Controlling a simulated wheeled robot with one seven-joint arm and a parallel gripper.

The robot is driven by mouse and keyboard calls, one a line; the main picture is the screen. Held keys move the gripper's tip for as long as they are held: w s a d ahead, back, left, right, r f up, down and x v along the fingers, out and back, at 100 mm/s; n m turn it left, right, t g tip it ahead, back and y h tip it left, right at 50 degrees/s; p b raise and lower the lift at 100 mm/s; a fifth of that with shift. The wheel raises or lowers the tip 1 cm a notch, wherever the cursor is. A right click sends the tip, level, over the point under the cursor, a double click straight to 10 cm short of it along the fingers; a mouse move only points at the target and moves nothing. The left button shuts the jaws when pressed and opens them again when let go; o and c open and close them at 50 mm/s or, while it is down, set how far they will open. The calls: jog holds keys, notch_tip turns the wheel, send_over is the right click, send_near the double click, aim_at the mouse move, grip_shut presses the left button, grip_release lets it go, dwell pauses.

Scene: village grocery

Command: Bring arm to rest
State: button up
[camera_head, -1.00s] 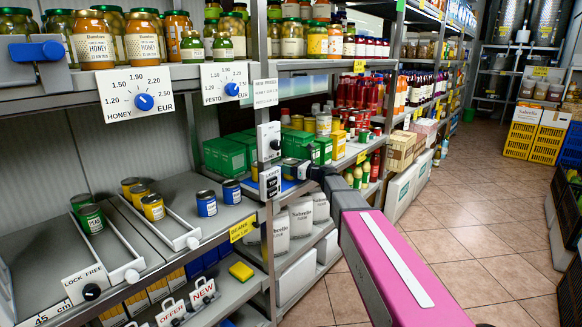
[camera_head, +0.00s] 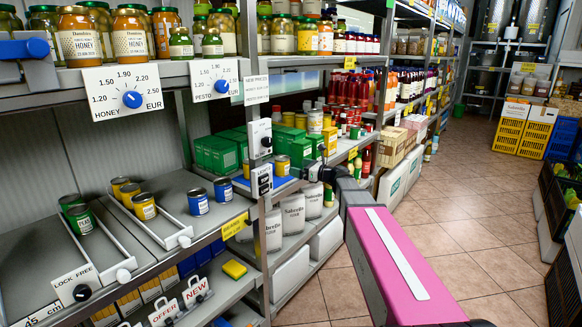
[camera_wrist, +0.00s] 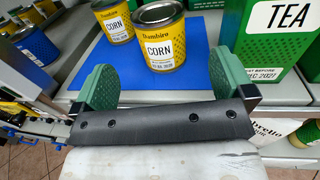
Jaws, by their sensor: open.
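My gripper (camera_wrist: 165,88) is open and empty in the wrist view, with its two green pads apart. A yellow and dark corn can (camera_wrist: 158,40) stands upright just beyond the pads, on a blue mat (camera_wrist: 198,80). A second corn can (camera_wrist: 115,22) stands behind it to the left. In the head view my gripper (camera_head: 316,172) is small and dark at the end of my pink arm, beside the shelf bay. The corn can (camera_head: 281,167) shows there to its left. My arm reaches in from the lower right.
A green tea box (camera_wrist: 268,45) stands close to the right pad. A shelf post with switch boxes (camera_head: 260,138) is left of my gripper. White flour bags (camera_head: 293,217) sit on the shelf below. The tiled aisle floor (camera_head: 470,205) at right is clear.

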jog(key=s+d+f+n+g+h, duration=0.2)
jog(key=s+f+n+g+h, duration=0.15)
jog(key=s+f+n, duration=0.45)
jog(key=s+d+f+n+g+h, duration=0.25)
jog(key=s+f+n+h, duration=0.2)
jog(key=s+f, duration=0.45)
jog(key=s+d+f+n+g+h, duration=0.3)
jog(key=s+d+f+n+h, duration=0.4)
jog(key=s+d+f+n, duration=0.2)
jog(key=s+d+n, duration=0.2)
jog(key=s, duration=0.1)
jog(key=shift+s+d+f+n, duration=0.2)
jog(key=shift+s+n, duration=0.05)
jog(key=shift+n, duration=0.1)
